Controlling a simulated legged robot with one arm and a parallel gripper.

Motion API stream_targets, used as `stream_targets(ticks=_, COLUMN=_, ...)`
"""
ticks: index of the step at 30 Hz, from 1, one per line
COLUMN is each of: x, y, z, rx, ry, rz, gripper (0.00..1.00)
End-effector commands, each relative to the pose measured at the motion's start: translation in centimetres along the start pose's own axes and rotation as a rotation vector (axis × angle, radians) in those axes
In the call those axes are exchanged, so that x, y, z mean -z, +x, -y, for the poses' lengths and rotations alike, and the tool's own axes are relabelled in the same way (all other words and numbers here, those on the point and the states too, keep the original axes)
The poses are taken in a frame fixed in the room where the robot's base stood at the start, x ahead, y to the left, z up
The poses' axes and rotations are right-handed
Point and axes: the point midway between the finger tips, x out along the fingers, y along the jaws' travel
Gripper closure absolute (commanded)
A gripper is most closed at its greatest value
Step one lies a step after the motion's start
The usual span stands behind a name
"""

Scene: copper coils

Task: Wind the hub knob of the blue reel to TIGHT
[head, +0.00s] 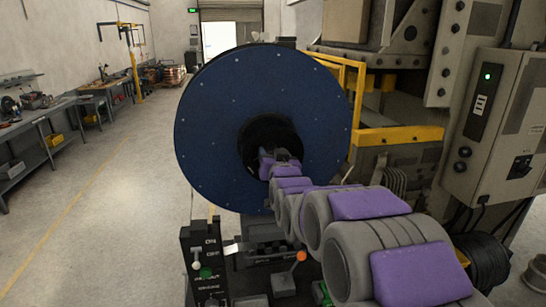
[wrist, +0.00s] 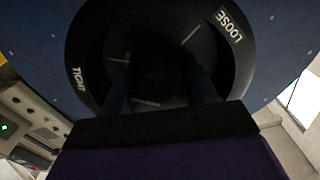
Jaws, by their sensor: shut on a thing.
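The blue reel (head: 215,110) stands upright ahead of me, with a dark recessed hub (head: 257,128) at its centre. My gripper (head: 283,158) reaches into this hub, and its fingertips are hidden there in the head view. In the wrist view, my gripper (wrist: 160,82) has one dark finger on each side of the hub knob (wrist: 160,52) and is shut on it. The knob is very dark and its outline is hard to make out. The TIGHT label (wrist: 79,80) is at left on the hub ring, the LOOSE label (wrist: 230,25) at upper right.
A control panel with levers (head: 205,260) stands low in front of the reel. A yellow rail (head: 400,134) and a grey machine cabinet (head: 505,130) stand close on the right. A workbench (head: 50,125) runs along the left wall, with open floor (head: 110,220) between.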

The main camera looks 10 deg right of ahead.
Motion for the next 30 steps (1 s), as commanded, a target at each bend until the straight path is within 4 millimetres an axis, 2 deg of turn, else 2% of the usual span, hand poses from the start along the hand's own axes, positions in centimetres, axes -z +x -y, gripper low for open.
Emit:
stream_targets(ticks=3, x=0.02, y=0.00, z=0.04, rx=0.001, ry=-0.051, rz=-0.002, gripper=0.73)
stream_targets(ticks=10, x=0.05, y=0.00, z=0.06, rx=0.001, ry=-0.050, rz=-0.001, gripper=0.74)
stream_targets(ticks=11, x=0.05, y=0.00, z=0.06, rx=0.001, ry=-0.050, rz=-0.001, gripper=0.40)
stream_targets(ticks=18, x=0.02, y=0.01, z=0.04, rx=0.000, ry=-0.049, rz=-0.001, gripper=0.18)
stream_targets(ticks=26, x=0.01, y=-0.08, z=0.02, rx=0.000, ry=-0.049, rz=0.000, gripper=0.18)
stream_targets(ticks=30, x=-0.03, y=-0.88, z=0.02, rx=0.000, ry=-0.049, rz=0.002, gripper=0.18)
